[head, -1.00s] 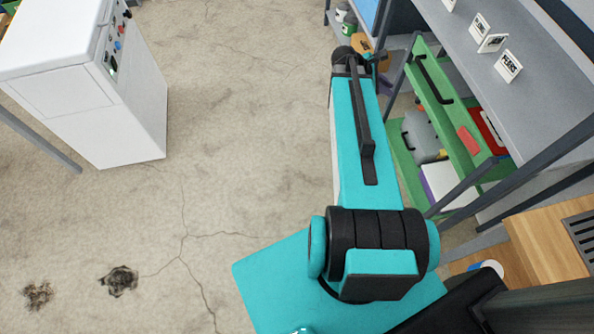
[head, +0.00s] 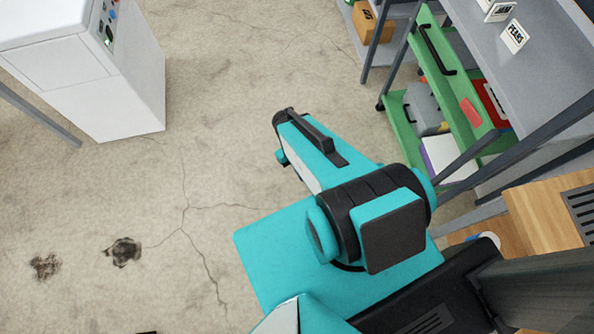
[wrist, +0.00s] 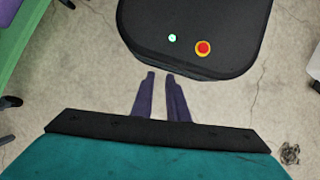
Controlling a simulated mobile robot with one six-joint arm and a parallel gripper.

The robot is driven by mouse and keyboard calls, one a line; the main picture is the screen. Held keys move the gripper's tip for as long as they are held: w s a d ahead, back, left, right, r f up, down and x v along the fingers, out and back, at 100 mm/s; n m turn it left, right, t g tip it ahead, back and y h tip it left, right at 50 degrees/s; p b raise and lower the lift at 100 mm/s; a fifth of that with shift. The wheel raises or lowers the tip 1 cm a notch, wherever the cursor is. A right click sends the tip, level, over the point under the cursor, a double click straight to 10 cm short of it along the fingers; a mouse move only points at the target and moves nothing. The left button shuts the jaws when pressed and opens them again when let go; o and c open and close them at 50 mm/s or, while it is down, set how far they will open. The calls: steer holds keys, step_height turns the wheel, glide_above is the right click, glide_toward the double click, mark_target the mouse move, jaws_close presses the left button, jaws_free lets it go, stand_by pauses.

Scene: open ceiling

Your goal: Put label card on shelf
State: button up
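White label cards stand on the grey shelf (head: 545,75) at the upper right of the head view. One card (head: 515,36) reads PEARS, and another card (head: 499,11) stands behind it, partly at the frame edge. In the wrist view my gripper (wrist: 158,76) shows two dark fingers with a narrow gap between them and nothing visible in it. My gripper points down over the floor, away from the shelf. In the head view its fingers are hidden behind my arm. I see no card in the gripper.
A green cart (head: 455,100) with several items stands below the shelf. A white cabinet (head: 100,70) stands at upper left. A wooden worktop (head: 545,215) is at right. The cracked concrete floor (head: 200,130) between is mostly clear.

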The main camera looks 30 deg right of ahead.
steer(key=s+a+f+m+g+y, duration=0.1)
steer(key=s+a, duration=0.4)
steer(key=shift+f+m, duration=0.35)
steer(key=shift+m, duration=0.05)
steer(key=shift+d, duration=0.15)
stand_by(0.5)
